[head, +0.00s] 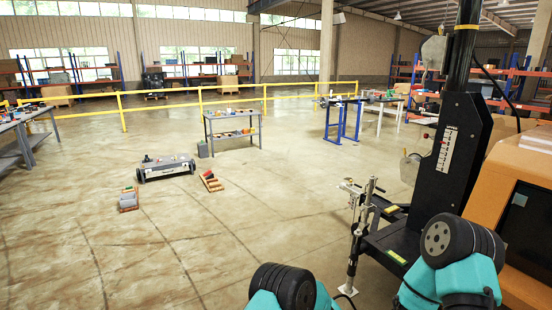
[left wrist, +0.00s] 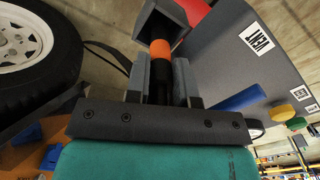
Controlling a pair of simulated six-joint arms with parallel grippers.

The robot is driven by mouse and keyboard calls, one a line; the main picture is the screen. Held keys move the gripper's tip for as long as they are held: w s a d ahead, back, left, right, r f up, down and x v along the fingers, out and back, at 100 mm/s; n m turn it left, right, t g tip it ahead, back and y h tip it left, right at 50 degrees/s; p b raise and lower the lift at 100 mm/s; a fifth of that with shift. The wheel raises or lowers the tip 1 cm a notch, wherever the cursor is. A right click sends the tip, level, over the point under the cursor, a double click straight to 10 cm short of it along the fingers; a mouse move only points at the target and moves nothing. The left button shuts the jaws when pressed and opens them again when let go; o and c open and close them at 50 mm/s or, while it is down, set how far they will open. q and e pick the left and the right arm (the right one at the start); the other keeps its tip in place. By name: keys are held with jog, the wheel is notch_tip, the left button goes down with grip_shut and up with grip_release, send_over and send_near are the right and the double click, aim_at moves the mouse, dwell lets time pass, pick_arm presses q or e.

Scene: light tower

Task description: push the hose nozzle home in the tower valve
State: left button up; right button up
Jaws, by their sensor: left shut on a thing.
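In the left wrist view my left gripper (left wrist: 159,85) is shut on the hose nozzle, a dark cylinder with an orange front end (left wrist: 160,48). The nozzle points away from the gripper toward a dark square-mouthed fitting (left wrist: 149,22), which looks like the tower valve. The orange end overlaps the fitting's mouth; I cannot tell whether it has entered. In the head view the light tower's black mast (head: 462,150) stands at the right. My arms show at the bottom there, but neither gripper's fingers can be seen. My right gripper is in neither view.
A grey panel (left wrist: 235,45) with a VENT label lies right of the fitting, with blue (left wrist: 243,97), yellow and green parts along it. A tyre with a white wheel (left wrist: 22,35) is at left. A metal jack (head: 355,235) stands before the mast.

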pick_arm(q)
grip_shut()
jog(key=shift+r, duration=0.15)
jog(key=shift+r, duration=2.85)
